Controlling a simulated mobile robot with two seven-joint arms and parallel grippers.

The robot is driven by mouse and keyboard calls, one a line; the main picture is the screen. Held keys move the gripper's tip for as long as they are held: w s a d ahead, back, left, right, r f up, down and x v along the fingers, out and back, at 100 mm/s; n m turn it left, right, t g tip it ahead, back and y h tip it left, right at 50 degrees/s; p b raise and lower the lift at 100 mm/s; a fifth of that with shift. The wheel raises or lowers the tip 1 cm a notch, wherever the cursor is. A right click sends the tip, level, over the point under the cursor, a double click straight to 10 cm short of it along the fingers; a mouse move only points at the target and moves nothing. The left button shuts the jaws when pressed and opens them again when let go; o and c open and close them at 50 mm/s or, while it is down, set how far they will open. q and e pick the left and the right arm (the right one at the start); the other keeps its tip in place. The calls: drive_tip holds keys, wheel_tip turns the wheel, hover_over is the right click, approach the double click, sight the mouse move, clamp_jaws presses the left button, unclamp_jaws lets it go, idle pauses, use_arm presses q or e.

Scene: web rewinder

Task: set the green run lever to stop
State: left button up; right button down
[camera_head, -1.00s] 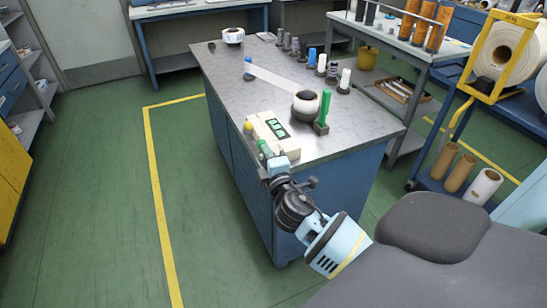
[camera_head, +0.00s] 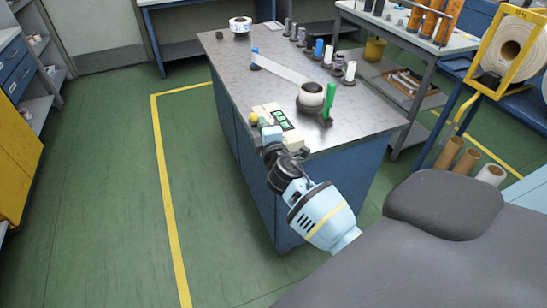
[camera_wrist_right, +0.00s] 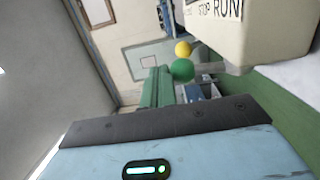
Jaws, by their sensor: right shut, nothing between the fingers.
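The machine's cream control box (camera_head: 270,112) sits at the near left edge of the steel bench. In the right wrist view the box (camera_wrist_right: 265,30) carries a label with STOP and RUN, RUN to the right. The green ball of the run lever (camera_wrist_right: 182,70) sticks out on a short grey stem from the box. In the head view the green ball cannot be made out clearly. My right gripper (camera_head: 262,122) is at the box's near left side. Its green fingers (camera_wrist_right: 155,70) are shut and empty, just left of the green ball; contact cannot be told. My left gripper is out of view.
A yellow ball (camera_wrist_right: 182,48) is just beyond the green one, also visible in the head view (camera_head: 253,117). A web roll (camera_head: 311,94) and a green post (camera_head: 330,100) stand right of the box. Several spools line the bench's (camera_head: 365,115) right side. Floor to the left is free.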

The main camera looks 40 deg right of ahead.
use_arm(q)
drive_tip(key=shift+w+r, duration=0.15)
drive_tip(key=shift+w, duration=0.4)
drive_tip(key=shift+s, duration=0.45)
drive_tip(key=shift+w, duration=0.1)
use_arm(e)
drive_tip(key=shift+r, duration=0.1)
